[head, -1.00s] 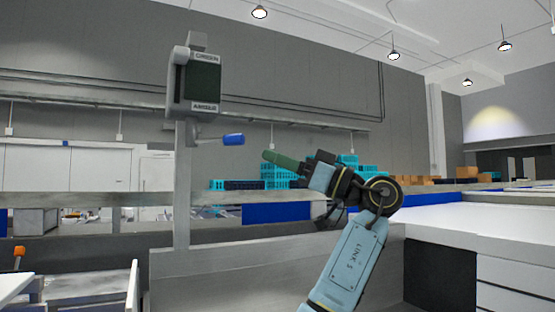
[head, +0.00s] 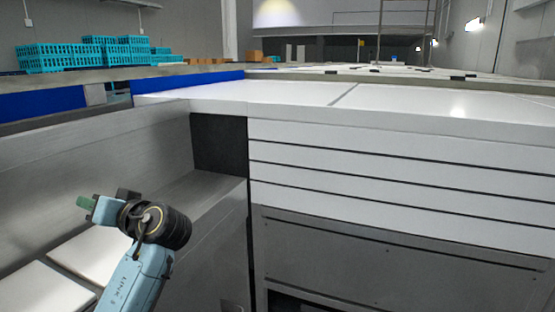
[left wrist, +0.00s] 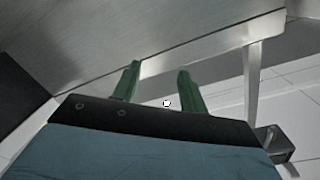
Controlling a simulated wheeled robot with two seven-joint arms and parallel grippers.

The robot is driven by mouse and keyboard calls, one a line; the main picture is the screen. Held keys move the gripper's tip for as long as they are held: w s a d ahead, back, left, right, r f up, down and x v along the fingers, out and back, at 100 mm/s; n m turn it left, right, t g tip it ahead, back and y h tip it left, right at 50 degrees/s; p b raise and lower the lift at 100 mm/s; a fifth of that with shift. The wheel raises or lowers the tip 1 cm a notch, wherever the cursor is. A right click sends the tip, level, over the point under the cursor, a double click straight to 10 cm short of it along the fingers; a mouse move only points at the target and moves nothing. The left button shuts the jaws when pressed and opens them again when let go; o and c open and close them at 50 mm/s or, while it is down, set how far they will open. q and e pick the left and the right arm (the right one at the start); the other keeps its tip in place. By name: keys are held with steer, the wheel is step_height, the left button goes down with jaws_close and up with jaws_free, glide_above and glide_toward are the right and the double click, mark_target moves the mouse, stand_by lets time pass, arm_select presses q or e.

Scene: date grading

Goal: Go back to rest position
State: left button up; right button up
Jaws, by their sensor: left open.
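My left gripper (head: 84,202) shows at the lower left of the head view, at the end of my blue arm, with green fingers pointing left. In the left wrist view its two green fingers (left wrist: 159,78) stand apart with nothing between them, so it is open and empty. A grey metal surface lies beyond the fingertips there. My right gripper is not in view.
A long white-topped counter (head: 300,92) with a slatted white front (head: 400,170) fills the right. A grey metal wall (head: 90,150) stands behind my left gripper, with white panels (head: 45,290) below. Turquoise crates (head: 62,57) stand at the back left.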

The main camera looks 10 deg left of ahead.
arm_select(q)
steer(key=s+d+f+m+t+h, duration=0.1)
steer(key=s+d+f+m+h, duration=0.3)
steer(key=f, duration=0.7)
steer(key=s+d+f+m+h, duration=0.2)
steer(key=s+d+f+h, duration=0.25)
steer(key=f, duration=0.65)
steer(key=s+d+f+m+g+h, duration=0.1)
steer(key=s+d+f+h, duration=0.25)
steer(key=s, duration=0.35)
steer(key=s+d+f+m+g+h, duration=0.1)
steer(key=s+d+f+h, duration=0.1)
steer(key=s+d, duration=0.4)
steer(key=s+d+f+m+g+h, duration=0.1)
steer(key=s+d+f+h, duration=0.2)
steer(key=s, duration=0.5)
step_height(320, 180, down, 24)
steer(key=g, duration=0.1)
steer(key=s+a+f, duration=0.1)
steer(key=s+f, duration=0.7)
steer(key=s+a+f+g, duration=0.1)
steer(key=s+a+f, duration=0.1)
steer(key=s+f, duration=0.6)
steer(key=shift+s+a+m, duration=0.25)
steer(key=shift+s+m, duration=0.05)
steer(key=shift+s, duration=0.5)
